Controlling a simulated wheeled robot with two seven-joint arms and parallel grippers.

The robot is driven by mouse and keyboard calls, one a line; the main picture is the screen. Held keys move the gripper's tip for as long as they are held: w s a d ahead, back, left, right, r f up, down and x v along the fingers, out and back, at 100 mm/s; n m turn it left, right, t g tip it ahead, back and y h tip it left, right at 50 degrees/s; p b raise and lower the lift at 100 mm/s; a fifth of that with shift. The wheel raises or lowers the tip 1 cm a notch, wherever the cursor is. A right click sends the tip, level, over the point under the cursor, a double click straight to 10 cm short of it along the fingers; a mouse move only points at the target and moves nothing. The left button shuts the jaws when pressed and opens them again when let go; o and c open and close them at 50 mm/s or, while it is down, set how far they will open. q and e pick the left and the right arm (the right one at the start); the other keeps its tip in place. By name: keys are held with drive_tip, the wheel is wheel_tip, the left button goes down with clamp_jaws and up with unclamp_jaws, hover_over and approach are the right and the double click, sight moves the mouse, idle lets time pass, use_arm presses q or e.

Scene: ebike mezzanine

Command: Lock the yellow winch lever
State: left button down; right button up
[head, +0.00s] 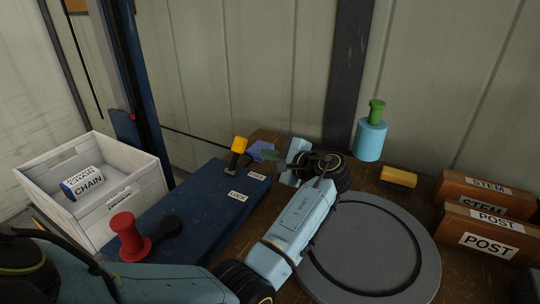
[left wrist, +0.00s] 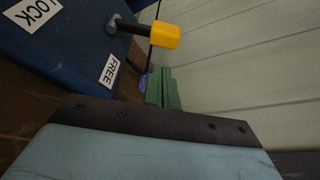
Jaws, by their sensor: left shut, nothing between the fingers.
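The yellow winch lever (head: 239,145) stands on a dark stem at the far end of the dark blue winch housing (head: 188,217). The FREE label (head: 257,175) and the LOCK label (head: 237,196) are on the housing, with FREE farther back. The lever's yellow grip also shows in the left wrist view (left wrist: 164,36), nearer the FREE label (left wrist: 109,70) than the LOCK label (left wrist: 33,12). My left gripper (head: 270,155) is shut and empty, to the right of the lever and apart from it. Its green fingers show in the left wrist view (left wrist: 163,90). My right gripper is not in view.
A red knob (head: 126,236) stands on the near part of the housing. A white crate (head: 138,194) holds a CHAIN box (head: 86,184). A round grey plate (head: 372,250), a blue bottle (head: 370,139), a yellow block (head: 398,177) and wooden STEM and POST boxes (head: 480,232) are on the right. A purple item (head: 261,149) lies behind the lever.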

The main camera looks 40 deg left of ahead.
sight(236, 154)
use_arm(q)
drive_tip(key=x, duration=0.7)
drive_tip(key=shift+b, duration=0.3)
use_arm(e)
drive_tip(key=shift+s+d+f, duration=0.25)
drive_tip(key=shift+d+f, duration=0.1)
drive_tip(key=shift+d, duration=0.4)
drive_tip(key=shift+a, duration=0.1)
